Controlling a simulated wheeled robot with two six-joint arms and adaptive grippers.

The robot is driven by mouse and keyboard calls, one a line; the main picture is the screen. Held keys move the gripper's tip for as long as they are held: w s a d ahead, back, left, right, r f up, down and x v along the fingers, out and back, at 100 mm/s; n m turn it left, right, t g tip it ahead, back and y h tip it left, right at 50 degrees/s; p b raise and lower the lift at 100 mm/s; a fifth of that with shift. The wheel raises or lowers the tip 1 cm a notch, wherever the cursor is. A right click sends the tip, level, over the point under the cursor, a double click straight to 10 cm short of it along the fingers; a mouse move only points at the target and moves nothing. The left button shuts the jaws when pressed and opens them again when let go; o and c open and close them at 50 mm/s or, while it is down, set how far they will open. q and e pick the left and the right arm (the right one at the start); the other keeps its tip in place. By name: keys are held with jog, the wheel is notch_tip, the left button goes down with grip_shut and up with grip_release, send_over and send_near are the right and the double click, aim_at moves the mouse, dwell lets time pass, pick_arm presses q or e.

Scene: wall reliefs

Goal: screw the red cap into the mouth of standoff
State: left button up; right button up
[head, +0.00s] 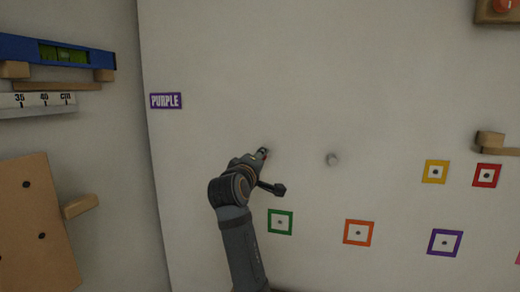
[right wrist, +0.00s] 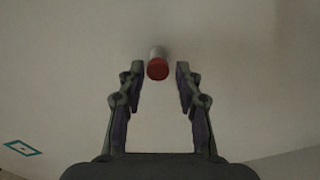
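In the right wrist view the red cap (right wrist: 157,69) sits at the near end of a short pale standoff (right wrist: 157,52) that stands out from the wall. I cannot tell how deep the cap sits in the mouth. My right gripper (right wrist: 160,72) is open, with one finger on each side of the cap and a small gap at each side. In the head view an arm reaches up to the wall, its gripper (head: 264,154) close to it with a speck of red there; the standoff is mostly hidden. My left gripper is not in view.
A pale round knob (head: 332,159) stands on the wall to the right. Below are green (head: 280,222), orange (head: 358,232) and purple (head: 444,243) square frames. A purple sign (head: 166,100) is at upper left.

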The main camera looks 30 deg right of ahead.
jog(key=n+p, duration=0.7)
jog(key=n, duration=0.2)
jog(key=shift+s+r, duration=0.1)
jog(key=shift+r, duration=0.05)
jog(key=shift+a, duration=0.1)
jog(key=shift+c, duration=1.4)
grip_shut()
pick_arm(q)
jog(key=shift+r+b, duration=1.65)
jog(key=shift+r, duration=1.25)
pick_arm(e)
jog(key=shift+w+r+m, duration=0.1)
jog(key=shift+m, duration=1.25)
jog(key=shift+w+m, duration=0.1)
jog(key=shift+m, duration=1.25)
